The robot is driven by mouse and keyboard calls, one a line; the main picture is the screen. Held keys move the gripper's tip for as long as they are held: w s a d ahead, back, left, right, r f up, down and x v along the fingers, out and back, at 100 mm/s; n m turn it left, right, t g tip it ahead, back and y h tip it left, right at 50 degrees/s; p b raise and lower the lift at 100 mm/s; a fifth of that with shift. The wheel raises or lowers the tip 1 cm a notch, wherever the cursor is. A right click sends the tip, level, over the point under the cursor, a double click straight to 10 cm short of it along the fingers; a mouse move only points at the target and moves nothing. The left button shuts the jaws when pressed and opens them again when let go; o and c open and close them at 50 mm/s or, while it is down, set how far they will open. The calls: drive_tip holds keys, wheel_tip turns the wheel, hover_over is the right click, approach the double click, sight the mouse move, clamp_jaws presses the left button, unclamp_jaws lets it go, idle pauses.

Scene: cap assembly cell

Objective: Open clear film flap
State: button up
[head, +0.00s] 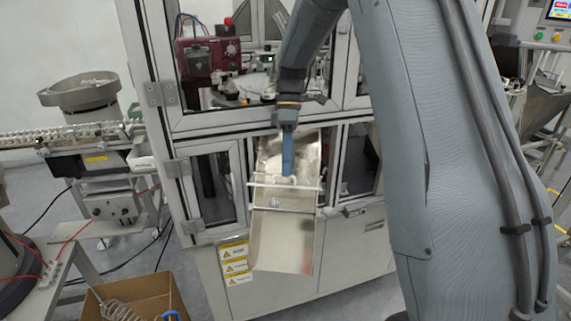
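A shiny metal chute (283,243) slopes down from the opening in the front of the machine. A pale horizontal bar (265,185) crosses it about midway. A faint see-through strip that looks like the clear film flap (300,198) hangs just below the bar, over the chute; its lower edge is hard to make out. My gripper (288,173) points down with blue fingers, right above the bar and in front of the upper chute. The fingers look close together from here, and I cannot tell whether they touch the bar or the film.
The machine's framed doors (213,190) flank the chute. Yellow warning labels (236,267) are on the cabinet below. A cardboard box (140,298) with a metal coil stands on the floor at lower left. A bowl feeder (80,93) and conveyor are at left.

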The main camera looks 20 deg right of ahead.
sight(288, 181)
drive_tip(key=shift+o, duration=1)
drive_tip(key=shift+w+d+f, duration=0.25)
drive_tip(key=shift+w+d, duration=0.25)
drive_tip(key=shift+w, duration=0.15)
drive_tip(key=shift+s+a, duration=0.1)
drive_tip(key=shift+a, duration=0.05)
drive_tip(key=shift+r, duration=0.1)
wheel_tip(288, 181, up, 10)
drive_tip(key=b, duration=0.3)
drive_tip(key=shift+s, duration=0.15)
